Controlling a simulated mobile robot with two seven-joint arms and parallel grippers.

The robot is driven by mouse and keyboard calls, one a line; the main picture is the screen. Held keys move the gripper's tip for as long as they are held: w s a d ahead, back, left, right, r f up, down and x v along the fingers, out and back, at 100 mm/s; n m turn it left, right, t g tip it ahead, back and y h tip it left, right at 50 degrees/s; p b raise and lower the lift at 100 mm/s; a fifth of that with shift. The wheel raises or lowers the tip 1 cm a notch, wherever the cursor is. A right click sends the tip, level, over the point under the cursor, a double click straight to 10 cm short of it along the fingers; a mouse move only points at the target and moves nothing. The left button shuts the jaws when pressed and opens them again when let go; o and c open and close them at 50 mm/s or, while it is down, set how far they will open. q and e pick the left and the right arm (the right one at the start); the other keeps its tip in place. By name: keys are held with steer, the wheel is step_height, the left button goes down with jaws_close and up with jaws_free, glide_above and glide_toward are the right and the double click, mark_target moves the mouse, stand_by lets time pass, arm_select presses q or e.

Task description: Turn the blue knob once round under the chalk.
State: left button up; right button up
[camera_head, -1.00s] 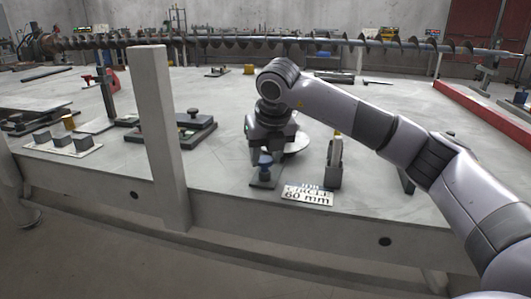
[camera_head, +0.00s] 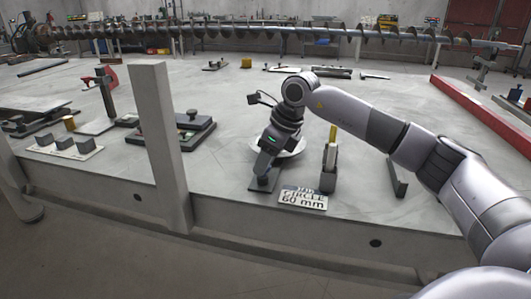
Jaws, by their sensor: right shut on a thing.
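My right gripper (camera_head: 263,170) reaches down from the wrist, tilted, over the small dark base plate (camera_head: 262,185) near the table's front edge. It is shut on the blue knob there, which its fingers hide almost wholly. A pale round disc (camera_head: 293,148) lies just behind and to the right of the gripper, partly covered by it. A yellow stick (camera_head: 333,132), which looks like the chalk, stands upright in a dark holder (camera_head: 328,178) right of the disc. Whether its tip touches the disc cannot be told. My left gripper is not in view.
A sign (camera_head: 303,198) reading "CIRCLE 60 mm" lies in front of the holder. A grey post (camera_head: 162,145) rises left of the gripper. A dark block with a black knob (camera_head: 192,120) sits behind the post. A long auger (camera_head: 380,36) spans the back.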

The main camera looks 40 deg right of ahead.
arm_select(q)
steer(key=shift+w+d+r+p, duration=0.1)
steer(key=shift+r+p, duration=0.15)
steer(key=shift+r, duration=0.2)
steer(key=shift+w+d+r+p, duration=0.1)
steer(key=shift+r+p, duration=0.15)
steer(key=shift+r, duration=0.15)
arm_select(e)
steer(key=shift+d+n+y, duration=0.1)
steer(key=shift+n+y, duration=0.2)
steer(key=shift+n, duration=0.6)
steer(key=shift+g, duration=0.3)
steer(key=o, duration=1.1)
steer(key=shift+c, duration=0.2)
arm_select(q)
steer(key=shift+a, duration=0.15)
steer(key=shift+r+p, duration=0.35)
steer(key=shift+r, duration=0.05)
arm_select(e)
steer(key=v, duration=0.7)
